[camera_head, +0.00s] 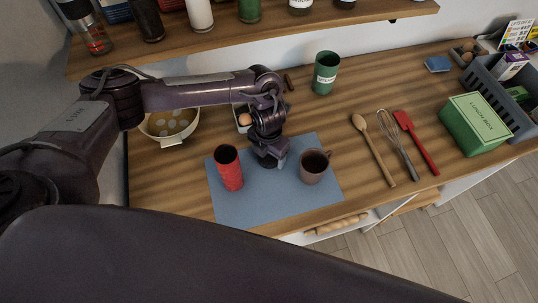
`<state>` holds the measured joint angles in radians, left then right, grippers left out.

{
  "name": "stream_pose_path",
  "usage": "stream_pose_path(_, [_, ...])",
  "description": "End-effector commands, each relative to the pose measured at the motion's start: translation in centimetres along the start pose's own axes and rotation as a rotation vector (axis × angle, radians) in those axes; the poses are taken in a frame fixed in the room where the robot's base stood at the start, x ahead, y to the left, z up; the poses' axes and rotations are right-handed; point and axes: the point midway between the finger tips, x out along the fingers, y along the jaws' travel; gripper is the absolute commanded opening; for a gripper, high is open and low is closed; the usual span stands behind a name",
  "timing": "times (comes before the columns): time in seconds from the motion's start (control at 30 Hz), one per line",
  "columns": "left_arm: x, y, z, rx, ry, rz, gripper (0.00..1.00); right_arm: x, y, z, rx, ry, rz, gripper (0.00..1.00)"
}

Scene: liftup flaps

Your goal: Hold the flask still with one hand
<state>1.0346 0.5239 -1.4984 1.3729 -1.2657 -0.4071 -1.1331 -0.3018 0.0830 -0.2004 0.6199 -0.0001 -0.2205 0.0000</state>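A red cylinder (229,169), which looks like the flask, stands upright on the blue mat (250,207). My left arm comes in from the left, and my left gripper (271,160) points down over the mat just to the right of the flask. The gripper looks apart from the flask. The arm hides its fingers, so I cannot tell whether it is open or shut. A brown mug (313,167) stands on the mat to the right of the gripper. My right gripper is not in view.
A bowl (169,124) and an egg tray (243,120) stand behind the mat. A green canister (325,73) is farther back. A wooden spoon (373,149), whisk (399,144) and red spatula (417,142) lie right of the mug, before a green box (474,124). A shelf (240,40) overhangs the back.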

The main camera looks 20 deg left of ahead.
Motion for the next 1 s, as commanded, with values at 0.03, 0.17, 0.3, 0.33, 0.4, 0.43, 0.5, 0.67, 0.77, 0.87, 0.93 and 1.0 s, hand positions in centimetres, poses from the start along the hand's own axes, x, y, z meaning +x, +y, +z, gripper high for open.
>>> stream_pose_path(0.03, [0.0, 0.0, 0.0, 0.000, 0.000, 0.000, 0.64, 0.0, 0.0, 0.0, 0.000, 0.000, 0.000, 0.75])
stream_pose_path(0.17, [0.0, 0.0, 0.0, 0.000, 0.000, 0.000, 0.47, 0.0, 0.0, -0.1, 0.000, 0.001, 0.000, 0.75])
stream_pose_path(0.3, [0.0, 0.0, 0.0, 0.000, 0.000, 0.000, 0.38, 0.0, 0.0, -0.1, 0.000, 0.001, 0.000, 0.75])
stream_pose_path(0.33, [0.0, 0.0, 0.0, 0.000, 0.000, 0.000, 0.38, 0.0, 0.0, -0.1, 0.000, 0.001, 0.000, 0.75])
stream_pose_path(0.4, [0.0, 0.0, 0.0, 0.000, 0.000, 0.000, 0.38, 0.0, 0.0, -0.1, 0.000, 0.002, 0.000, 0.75])
stream_pose_path(0.43, [0.0, 0.0, 0.0, 0.000, 0.000, 0.000, 0.38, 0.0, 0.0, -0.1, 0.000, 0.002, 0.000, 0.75])
stream_pose_path(0.5, [-0.1, 0.0, 0.0, 0.000, 0.000, 0.000, 0.38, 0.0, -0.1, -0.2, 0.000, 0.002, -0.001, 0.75])
stream_pose_path(0.67, [-0.6, 0.0, 0.1, -0.001, -0.001, 0.000, 0.38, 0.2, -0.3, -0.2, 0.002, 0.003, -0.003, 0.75])
stream_pose_path(0.77, [-1.6, 0.0, 0.1, 0.000, -0.003, -0.002, 0.38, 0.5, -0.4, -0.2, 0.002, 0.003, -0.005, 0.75])
stream_pose_path(0.87, [-3.4, 0.0, 0.2, 0.001, -0.006, -0.001, 0.38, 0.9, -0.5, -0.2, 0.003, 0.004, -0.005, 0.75])
stream_pose_path(0.93, [-5.2, 0.1, 0.2, 0.002, -0.008, 0.000, 0.38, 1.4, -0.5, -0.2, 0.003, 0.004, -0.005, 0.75])
stream_pose_path(1.0, [-8.1, 0.1, 0.3, 0.005, -0.011, 0.004, 0.38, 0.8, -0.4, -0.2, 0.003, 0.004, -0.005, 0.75])
